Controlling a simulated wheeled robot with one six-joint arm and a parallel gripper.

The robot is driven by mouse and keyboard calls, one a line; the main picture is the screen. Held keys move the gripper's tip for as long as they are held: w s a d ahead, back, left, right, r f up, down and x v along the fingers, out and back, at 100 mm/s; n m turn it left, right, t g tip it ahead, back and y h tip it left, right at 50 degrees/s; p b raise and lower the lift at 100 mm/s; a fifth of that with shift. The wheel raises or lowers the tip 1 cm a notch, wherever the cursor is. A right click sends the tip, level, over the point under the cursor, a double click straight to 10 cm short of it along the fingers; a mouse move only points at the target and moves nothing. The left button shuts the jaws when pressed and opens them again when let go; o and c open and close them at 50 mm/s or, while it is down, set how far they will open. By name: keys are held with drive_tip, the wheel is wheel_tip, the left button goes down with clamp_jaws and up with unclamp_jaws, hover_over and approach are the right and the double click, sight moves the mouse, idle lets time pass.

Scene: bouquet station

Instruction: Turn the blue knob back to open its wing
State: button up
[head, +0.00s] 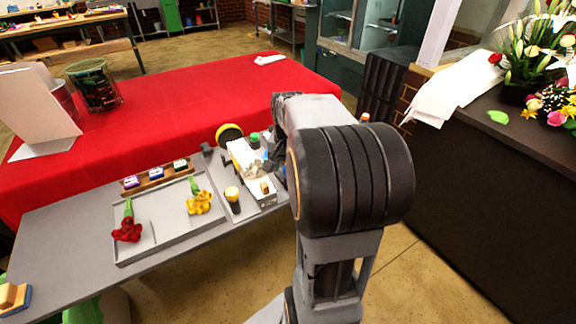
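A pale device (243,158) stands at the right end of the grey table. A small blue bit (267,136) shows behind it beside a green cap (254,139); it may be the blue knob, but it is too small and too covered by my arm to be sure. No wing can be made out clearly. My arm fills the middle of the head view and reaches down beside the device's right side. A dark part of my wrist or gripper (279,160) shows there. The fingers are hidden or too small to read, so contact with the knob cannot be told.
A grey tray (160,226) holds red and yellow flowers. A wooden rack (156,176) with small coloured blocks lies behind it. A yellow-topped dark cylinder (233,200) stands near the device. A red-covered table (180,115) lies behind; a dark counter (500,170) with flowers stands right.

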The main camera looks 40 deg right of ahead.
drive_tip(key=shift+r, duration=0.1)
wheel_tip(320, 180, up, 14)
drive_tip(key=p, duration=0.2)
drive_tip(key=shift+f, duration=0.2)
idle(0.6)
